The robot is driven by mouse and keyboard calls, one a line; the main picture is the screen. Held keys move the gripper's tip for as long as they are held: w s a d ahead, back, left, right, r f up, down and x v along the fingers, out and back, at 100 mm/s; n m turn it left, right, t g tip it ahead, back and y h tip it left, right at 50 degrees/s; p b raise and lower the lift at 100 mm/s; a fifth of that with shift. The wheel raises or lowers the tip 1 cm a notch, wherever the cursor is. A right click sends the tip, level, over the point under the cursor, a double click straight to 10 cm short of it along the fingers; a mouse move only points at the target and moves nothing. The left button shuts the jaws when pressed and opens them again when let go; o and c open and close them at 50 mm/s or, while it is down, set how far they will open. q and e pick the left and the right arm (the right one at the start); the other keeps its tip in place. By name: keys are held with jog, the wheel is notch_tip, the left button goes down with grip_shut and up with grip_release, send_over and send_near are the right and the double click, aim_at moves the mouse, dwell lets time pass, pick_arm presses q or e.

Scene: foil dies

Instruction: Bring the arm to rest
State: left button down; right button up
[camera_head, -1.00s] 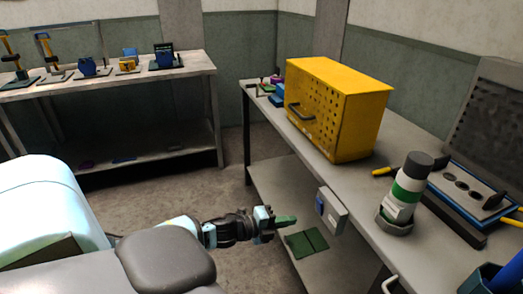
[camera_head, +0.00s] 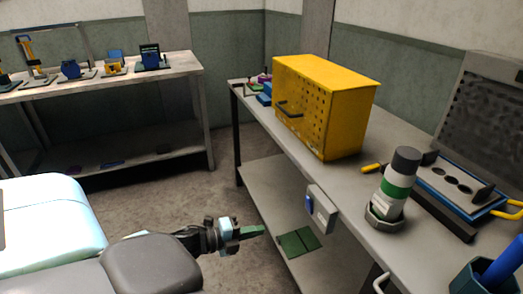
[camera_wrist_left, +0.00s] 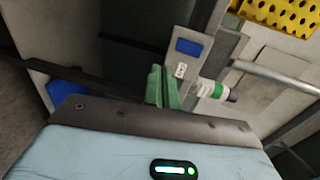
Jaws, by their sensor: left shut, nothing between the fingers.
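My left gripper (camera_head: 252,231) reaches in from the lower left in the head view, low and beside the front of the right-hand bench (camera_head: 352,195). Its green fingers are shut with nothing between them, and they also show in the left wrist view (camera_wrist_left: 162,88). The fingers point towards the bench and are apart from the grey box (camera_head: 321,208) on the bench's front edge. My right gripper does not show.
A yellow perforated cabinet (camera_head: 322,105) stands on the bench. A white and green cylinder (camera_head: 396,187) stands near the front edge, with a tray of dark discs (camera_head: 455,183) beside it. Green plates (camera_head: 297,242) lie on the lower shelf. Another bench (camera_head: 180,65) holds several small devices.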

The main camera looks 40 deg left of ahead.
pick_arm(q)
jog(key=s+d+f+n+g+y+p, duration=0.1)
jog(key=s+d+n+g+p, duration=0.1)
jog(key=s+d+n, duration=0.4)
jog(key=s+d+f+n+g+y+p, duration=0.1)
jog(key=s+d+f+n+g+p, duration=0.1)
jog(key=s+d+n, duration=0.5)
jog(key=s+d+f+n+g+y+p, duration=0.2)
jog(key=s+d+n+p, duration=0.2)
jog(key=s, duration=1.1)
jog(key=d+n, duration=0.2)
jog(key=n, duration=0.1)
jog(key=shift+s+d+f+n, duration=0.15)
jog(key=shift+s+d+n, duration=0.15)
jog(key=shift+s, duration=0.1)
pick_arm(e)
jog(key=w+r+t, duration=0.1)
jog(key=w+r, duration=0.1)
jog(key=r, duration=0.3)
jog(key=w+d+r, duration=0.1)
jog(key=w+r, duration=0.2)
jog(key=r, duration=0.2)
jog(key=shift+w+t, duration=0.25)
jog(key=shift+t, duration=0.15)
